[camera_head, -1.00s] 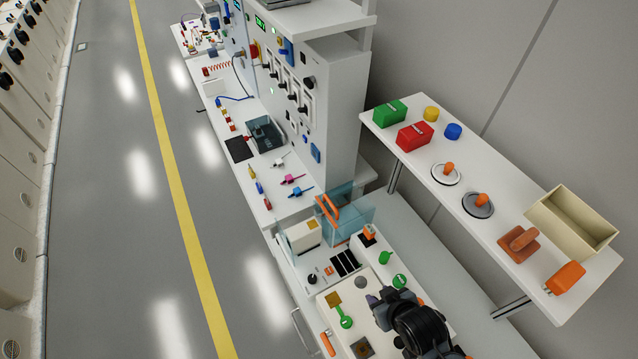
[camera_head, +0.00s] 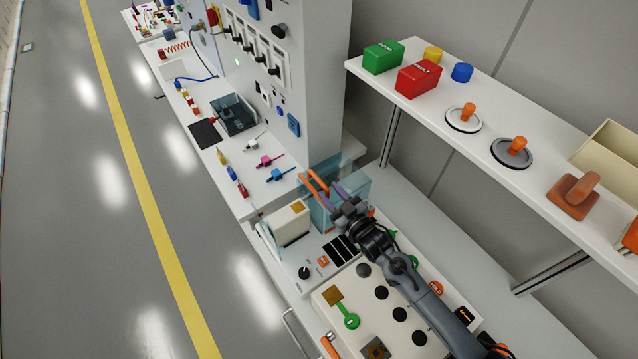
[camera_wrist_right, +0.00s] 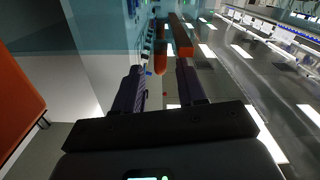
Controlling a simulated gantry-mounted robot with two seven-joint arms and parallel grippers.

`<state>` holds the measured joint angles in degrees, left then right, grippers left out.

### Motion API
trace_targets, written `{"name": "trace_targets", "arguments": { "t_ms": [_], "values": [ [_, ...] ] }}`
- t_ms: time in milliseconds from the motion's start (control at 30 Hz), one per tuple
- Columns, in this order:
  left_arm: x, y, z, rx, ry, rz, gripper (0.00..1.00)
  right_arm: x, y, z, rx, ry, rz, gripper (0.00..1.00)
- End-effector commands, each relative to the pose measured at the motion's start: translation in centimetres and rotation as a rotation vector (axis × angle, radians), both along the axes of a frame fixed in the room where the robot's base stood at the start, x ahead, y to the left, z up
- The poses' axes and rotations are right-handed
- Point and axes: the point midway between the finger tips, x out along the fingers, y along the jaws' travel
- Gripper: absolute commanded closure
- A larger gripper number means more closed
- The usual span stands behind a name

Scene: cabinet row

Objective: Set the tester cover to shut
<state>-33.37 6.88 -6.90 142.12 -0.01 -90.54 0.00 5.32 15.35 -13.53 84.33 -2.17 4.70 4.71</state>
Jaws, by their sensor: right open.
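The tester cover (camera_head: 350,183) is a clear teal box-like lid with an orange bar handle (camera_head: 314,184). It stands raised at the back of the white tester (camera_head: 290,222). My right gripper (camera_head: 333,194) is just right of the handle. In the right wrist view, the right gripper (camera_wrist_right: 160,82) is open, its two dark fingers apart. The orange handle (camera_wrist_right: 181,36) shows beyond the fingertips, between them in the picture. I cannot tell whether they touch it. The teal pane (camera_wrist_right: 103,45) fills the upper left there. My left gripper is not in view.
A white panel (camera_head: 328,292) with several buttons lies under my right arm. A shelf (camera_head: 440,125) with red and green boxes and orange-handled items overhangs on the right. A tall cabinet (camera_head: 315,75) stands behind the cover. The floor at left is clear.

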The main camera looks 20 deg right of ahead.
Motion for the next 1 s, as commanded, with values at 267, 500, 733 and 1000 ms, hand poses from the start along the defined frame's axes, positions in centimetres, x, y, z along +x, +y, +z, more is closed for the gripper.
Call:
{"name": "trace_targets", "arguments": {
  "t_ms": [267, 500, 733, 1000],
  "values": [
    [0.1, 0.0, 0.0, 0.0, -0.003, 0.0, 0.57, 3.8, 1.0, 0.2, 0.001, 0.0, -0.001, 0.6],
    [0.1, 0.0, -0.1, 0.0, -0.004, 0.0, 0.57, 5.6, 1.5, 0.1, 0.001, 0.001, 0.0, 0.6],
    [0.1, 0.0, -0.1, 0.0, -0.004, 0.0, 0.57, 5.9, 1.6, 0.1, 0.0, 0.001, 0.0, 0.6],
    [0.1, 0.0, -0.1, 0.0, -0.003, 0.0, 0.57, 5.8, 1.6, 0.0, -0.001, 0.002, 0.0, 0.83]
  ]
}}
